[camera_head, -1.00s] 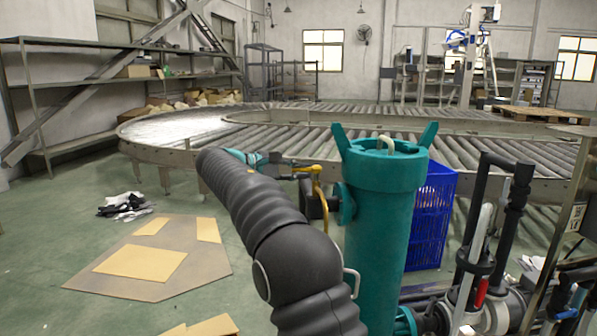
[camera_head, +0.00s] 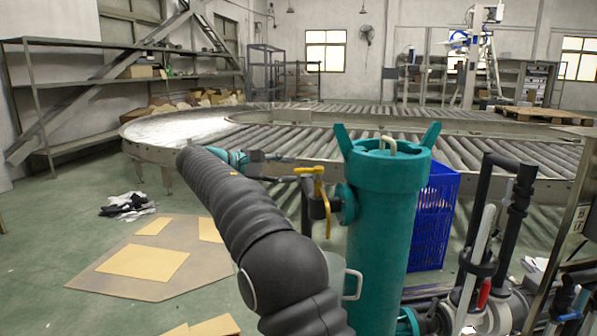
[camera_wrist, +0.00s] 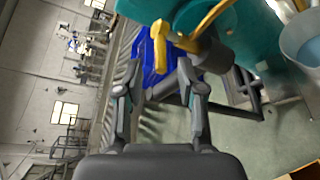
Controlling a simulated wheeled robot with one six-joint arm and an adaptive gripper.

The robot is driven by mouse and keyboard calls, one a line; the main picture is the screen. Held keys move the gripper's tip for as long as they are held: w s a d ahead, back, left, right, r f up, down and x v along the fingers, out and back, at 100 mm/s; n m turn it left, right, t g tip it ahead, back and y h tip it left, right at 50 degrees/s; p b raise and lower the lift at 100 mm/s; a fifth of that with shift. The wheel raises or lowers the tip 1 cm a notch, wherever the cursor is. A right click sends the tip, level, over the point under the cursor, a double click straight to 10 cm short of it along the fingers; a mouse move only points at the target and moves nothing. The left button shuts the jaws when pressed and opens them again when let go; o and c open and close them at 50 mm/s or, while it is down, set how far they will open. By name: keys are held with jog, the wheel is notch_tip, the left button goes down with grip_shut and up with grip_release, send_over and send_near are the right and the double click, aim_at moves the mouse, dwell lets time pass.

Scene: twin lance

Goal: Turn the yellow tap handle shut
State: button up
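The yellow tap handle (camera_head: 321,187) sits on a dark valve at the left side of the teal upright cylinder (camera_head: 380,220). It has a bar across the top and an arm hanging down. My gripper (camera_head: 292,168) is left of the handle in the head view, small and partly lost against the rollers. In the wrist view my gripper (camera_wrist: 160,58) has its two fingers spread apart. The yellow handle (camera_wrist: 161,45) shows there, one end between the fingertips in the picture. I cannot tell whether the fingers touch it.
A blue crate (camera_head: 433,215) stands behind the cylinder. Dark pipes (camera_head: 510,190) rise at the right. A pale bucket (camera_wrist: 302,42) shows in the wrist view. A roller conveyor (camera_head: 290,140) curves behind. Flattened cardboard (camera_head: 150,285) lies on open floor at the left.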

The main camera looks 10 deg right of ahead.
jog(key=v, duration=0.7)
jog(key=shift+s+a, duration=0.1)
jog(key=shift+a, duration=0.05)
